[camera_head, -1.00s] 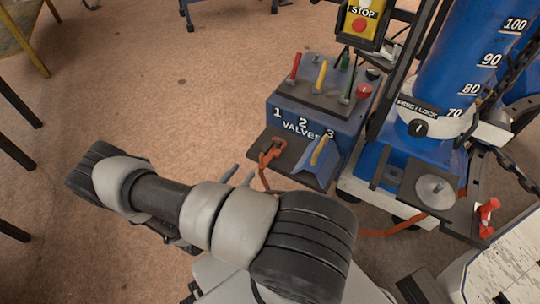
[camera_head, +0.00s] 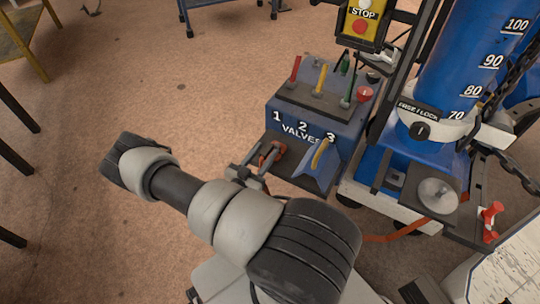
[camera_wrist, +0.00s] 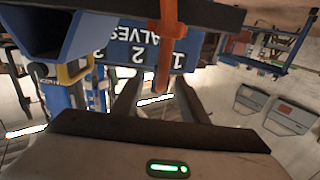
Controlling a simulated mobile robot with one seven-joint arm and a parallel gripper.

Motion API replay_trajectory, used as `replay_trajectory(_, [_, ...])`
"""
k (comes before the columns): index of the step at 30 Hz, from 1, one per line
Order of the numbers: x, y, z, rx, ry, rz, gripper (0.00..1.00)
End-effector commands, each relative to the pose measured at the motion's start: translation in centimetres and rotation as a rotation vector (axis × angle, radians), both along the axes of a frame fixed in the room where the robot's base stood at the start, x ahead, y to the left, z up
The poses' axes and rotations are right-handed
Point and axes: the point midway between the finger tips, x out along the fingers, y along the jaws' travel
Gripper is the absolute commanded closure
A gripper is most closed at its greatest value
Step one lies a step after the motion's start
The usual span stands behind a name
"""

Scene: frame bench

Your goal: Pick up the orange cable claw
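The orange cable claw (camera_head: 272,150) lies on the small dark shelf (camera_head: 292,172) at the front of the blue valve box (camera_head: 325,130). My gripper (camera_head: 258,172) is beside the claw at the shelf's left edge and partly covers it in the head view. In the wrist view, the picture is upside down and the claw (camera_wrist: 170,42) hangs in from the top. Its tip reaches the space between my two dark fingers (camera_wrist: 158,100). The fingers are apart, with a gap visible on both sides of the tip. Contact with the claw is not visible.
A yellow handle (camera_head: 320,152) on a blue wedge stands right of the claw. Red, yellow and green levers rise from the valve box top. A blue cylinder (camera_head: 470,65) on a cart stands at right. An orange cable (camera_head: 395,236) runs low.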

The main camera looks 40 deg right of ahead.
Motion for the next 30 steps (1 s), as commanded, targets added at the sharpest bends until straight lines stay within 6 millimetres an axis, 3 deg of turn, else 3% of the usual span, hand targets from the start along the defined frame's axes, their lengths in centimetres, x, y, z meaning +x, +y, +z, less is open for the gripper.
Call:
replay_trajectory(7, [1.3, -3.5, -0.5, -0.002, -0.001, -0.002, 0.60])
replay_trajectory(15, [1.6, -4.0, -0.4, 0.000, 0.000, -0.001, 0.60])
replay_trajectory(23, [1.6, -4.0, -0.4, 0.000, 0.000, -0.001, 1.00])
replay_trajectory(30, [1.6, -4.0, -0.3, -0.003, -0.002, -0.001, 1.00])
